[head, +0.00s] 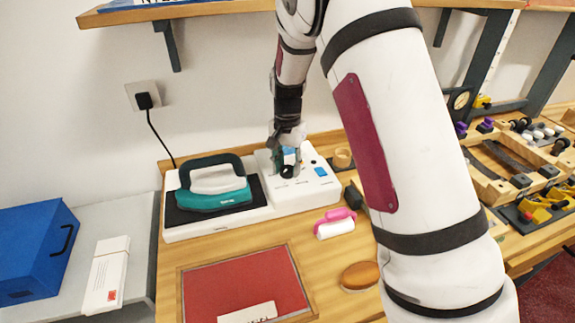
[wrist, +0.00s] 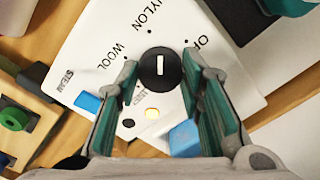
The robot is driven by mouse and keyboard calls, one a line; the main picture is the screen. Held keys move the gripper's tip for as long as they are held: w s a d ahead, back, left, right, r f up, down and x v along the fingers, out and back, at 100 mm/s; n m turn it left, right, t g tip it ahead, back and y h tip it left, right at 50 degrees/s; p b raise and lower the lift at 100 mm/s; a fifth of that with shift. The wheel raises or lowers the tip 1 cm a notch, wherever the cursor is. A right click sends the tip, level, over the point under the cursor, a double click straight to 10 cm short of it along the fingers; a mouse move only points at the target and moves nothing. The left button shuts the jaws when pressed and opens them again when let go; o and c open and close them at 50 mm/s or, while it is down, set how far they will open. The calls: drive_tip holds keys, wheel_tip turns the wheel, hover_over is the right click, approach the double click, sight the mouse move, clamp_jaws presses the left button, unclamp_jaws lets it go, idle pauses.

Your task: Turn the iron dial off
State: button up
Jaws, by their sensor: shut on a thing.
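The iron dial (wrist: 160,70) is a round black knob with a white mark on the white control panel (wrist: 100,50). In the wrist view the mark points up the picture, between the NYLON label and the partly hidden OFF label on the right. My gripper (wrist: 163,72) is shut on the dial, with one finger on each side. In the head view my gripper (head: 288,166) reaches down onto the panel. The teal iron (head: 213,185) rests on its black pad to the left.
A blue button (wrist: 87,101) and a blue block (wrist: 185,138) lie close to my fingers. A pink and white roller (head: 335,224) and a brown oval pad (head: 361,275) lie in front. A red mat (head: 240,285) lies at front left. Wooden trays with parts stand right.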

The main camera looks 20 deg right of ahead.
sight(287, 168)
drive_tip(key=m, duration=0.4)
drive_tip(key=shift+m, duration=0.3)
drive_tip(key=shift+m+p, duration=0.35)
drive_tip(key=shift+m, duration=1.65)
drive_tip(key=o, duration=1.2)
wheel_tip(287, 168, up, 7)
drive_tip(key=shift+r, duration=0.25)
